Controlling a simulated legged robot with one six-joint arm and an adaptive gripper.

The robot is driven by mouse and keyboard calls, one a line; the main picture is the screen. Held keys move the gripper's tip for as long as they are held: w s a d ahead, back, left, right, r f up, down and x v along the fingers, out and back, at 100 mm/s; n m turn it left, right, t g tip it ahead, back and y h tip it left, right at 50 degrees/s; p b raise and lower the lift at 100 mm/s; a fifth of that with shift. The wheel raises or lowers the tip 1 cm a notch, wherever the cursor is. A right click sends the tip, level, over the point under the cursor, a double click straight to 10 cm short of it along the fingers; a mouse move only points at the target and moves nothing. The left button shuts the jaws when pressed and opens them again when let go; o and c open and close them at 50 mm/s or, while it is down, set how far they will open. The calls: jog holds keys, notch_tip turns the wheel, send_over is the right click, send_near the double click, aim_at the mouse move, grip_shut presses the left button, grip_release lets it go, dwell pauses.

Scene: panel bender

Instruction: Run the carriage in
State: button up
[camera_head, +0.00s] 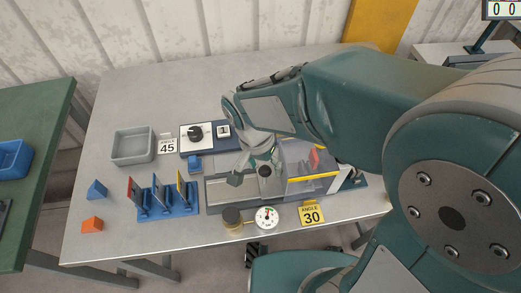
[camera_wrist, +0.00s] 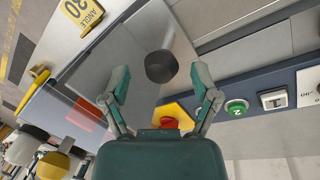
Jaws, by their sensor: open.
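The panel bender (camera_head: 225,195) stands on the table with a long pale bed and a clear-covered section at its right. A grey plate, apparently the carriage (camera_wrist: 150,35), carries a round black knob (camera_wrist: 160,67); the knob also shows in the head view (camera_head: 265,171). My gripper (camera_wrist: 162,78) is open, its fingers on either side of the knob and seemingly apart from it. In the head view my gripper (camera_head: 257,178) is over the bed, left of the clear cover (camera_head: 312,165). My arm hides part of the machine's back.
A control box with a dial (camera_head: 195,133) is behind the bed. A green button (camera_wrist: 236,106) and red button on yellow (camera_wrist: 168,122) are near my fingers. A blue rack (camera_head: 165,208), grey tray (camera_head: 133,147), gauge (camera_head: 266,217) and yellow angle sign (camera_head: 312,213) stand around it.

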notch_tip(320, 180, up, 10)
jog(key=a, duration=0.2)
jog(key=shift+w, duration=0.35)
jog(key=d+r, duration=0.1)
jog(key=d, duration=0.2)
jog(key=d+r+n+t+y, duration=0.1)
jog(key=d, duration=0.2)
jog(key=d+r+t, duration=0.1)
jog(key=d, duration=0.2)
jog(key=shift+s+y, duration=0.25)
jog(key=shift+y, duration=0.15)
jog(key=s+d+r+n+t, duration=0.1)
jog(key=s+d+n+t, duration=0.2)
jog(key=d, duration=0.6)
jog(key=shift+s+d+r+t, duration=0.35)
jog(key=shift+s+t, duration=0.35)
jog(key=shift+s, duration=0.1)
